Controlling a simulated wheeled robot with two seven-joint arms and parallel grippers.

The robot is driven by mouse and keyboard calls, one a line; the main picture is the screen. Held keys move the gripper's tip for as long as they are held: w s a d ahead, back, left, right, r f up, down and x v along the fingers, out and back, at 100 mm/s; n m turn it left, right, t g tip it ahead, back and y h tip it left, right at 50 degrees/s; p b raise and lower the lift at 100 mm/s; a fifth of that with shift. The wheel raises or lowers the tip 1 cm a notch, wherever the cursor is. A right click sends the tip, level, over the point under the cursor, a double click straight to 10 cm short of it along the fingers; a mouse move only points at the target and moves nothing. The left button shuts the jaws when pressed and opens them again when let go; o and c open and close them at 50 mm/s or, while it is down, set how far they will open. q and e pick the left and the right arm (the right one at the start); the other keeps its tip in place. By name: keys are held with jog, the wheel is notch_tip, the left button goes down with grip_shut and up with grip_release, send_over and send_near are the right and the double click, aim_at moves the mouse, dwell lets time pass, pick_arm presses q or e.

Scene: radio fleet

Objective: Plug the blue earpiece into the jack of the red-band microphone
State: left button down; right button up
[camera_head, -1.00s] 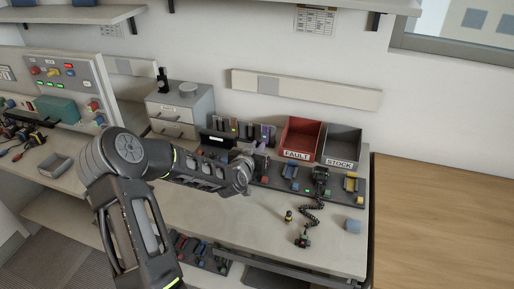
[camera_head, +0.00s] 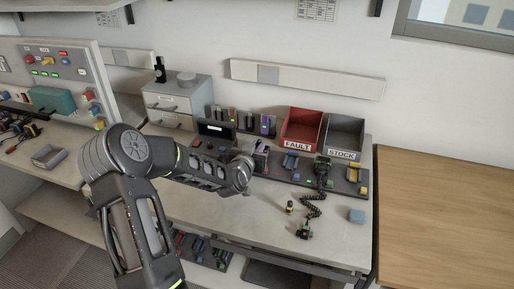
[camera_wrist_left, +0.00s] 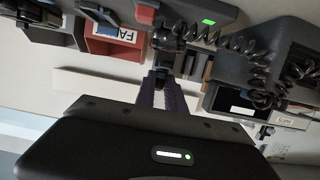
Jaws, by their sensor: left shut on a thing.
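My left gripper (camera_head: 248,168) is over the back half of the bench, close to the dock strip. In the left wrist view its fingers (camera_wrist_left: 165,98) are shut on a small dark thing (camera_wrist_left: 161,76), which I cannot identify for certain. A black coiled cord (camera_wrist_left: 235,48) runs beside it. A reddish block (camera_wrist_left: 147,14) shows past the fingertips. I cannot make out a red-band microphone or its jack, nor a blue earpiece, for certain. My right gripper is not in view.
A red FAULT bin (camera_head: 301,130) and a grey STOCK bin (camera_head: 342,136) stand at the back. A small yellow-and-black piece (camera_head: 289,207) and a blue-grey block (camera_head: 357,216) are on the bench (camera_head: 250,225). A drawer unit (camera_head: 180,101) stands behind my left arm. The front bench is mostly clear.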

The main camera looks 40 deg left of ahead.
pick_arm(q)
jog(key=shift+b, duration=0.95)
dwell(1.5)
jog(key=shift+f+b, duration=0.55)
jog(key=shift+b, duration=0.2)
dwell(0.5)
jog(key=c, duration=1.3)
grip_release()
jog(key=shift+b+v, duration=0.5)
jog(key=shift+v, duration=3.4)
